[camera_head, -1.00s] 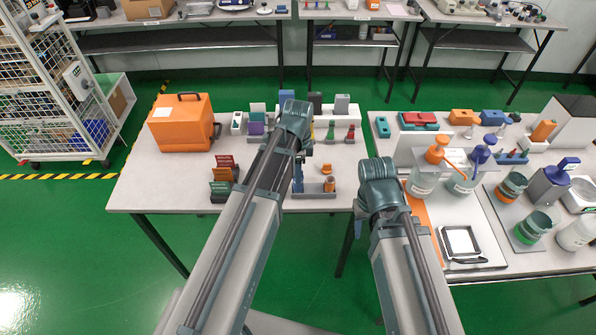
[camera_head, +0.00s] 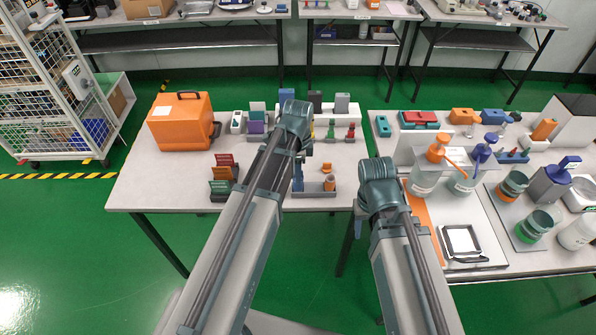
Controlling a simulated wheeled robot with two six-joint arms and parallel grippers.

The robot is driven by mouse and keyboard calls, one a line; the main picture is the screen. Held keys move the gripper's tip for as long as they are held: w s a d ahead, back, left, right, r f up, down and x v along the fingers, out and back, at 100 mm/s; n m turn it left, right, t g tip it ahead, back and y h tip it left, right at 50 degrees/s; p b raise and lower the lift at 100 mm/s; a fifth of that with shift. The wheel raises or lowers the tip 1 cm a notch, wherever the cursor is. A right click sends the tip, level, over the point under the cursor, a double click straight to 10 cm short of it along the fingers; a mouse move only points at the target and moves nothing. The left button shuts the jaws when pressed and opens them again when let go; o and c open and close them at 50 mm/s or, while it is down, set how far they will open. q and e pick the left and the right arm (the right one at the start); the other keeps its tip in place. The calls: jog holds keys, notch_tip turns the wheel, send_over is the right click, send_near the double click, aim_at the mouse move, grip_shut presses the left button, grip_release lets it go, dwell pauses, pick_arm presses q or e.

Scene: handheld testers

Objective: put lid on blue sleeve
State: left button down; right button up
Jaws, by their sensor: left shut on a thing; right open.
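A small grey tray (camera_head: 318,193) stands near the front edge of the left table. The blue sleeve (camera_head: 298,184) stands upright at its left end, partly behind my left arm. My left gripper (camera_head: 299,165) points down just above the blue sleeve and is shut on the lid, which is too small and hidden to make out. I cannot tell whether the lid touches the sleeve. My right gripper (camera_head: 358,228) is open, low in the gap between the tables, mostly hidden by its own wrist.
An orange cylinder (camera_head: 329,184) stands in the tray, with a small orange piece (camera_head: 327,167) behind it. Coloured cards (camera_head: 223,172) stand in a holder to the left. An orange case (camera_head: 181,122) is at the far left. The right table holds pump bottles (camera_head: 424,178) and a black-framed square (camera_head: 461,242).

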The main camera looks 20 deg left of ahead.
dwell(0.4)
pick_arm(q)
jog(key=shift+c, duration=2.1)
grip_release()
jog(key=shift+o, duration=0.3)
jog(key=o, duration=0.4)
jog(key=shift+c, duration=0.2)
jog(key=shift+r+p, duration=3.5)
jog(key=shift+p, duration=0.05)
jog(key=shift+d, duration=0.1)
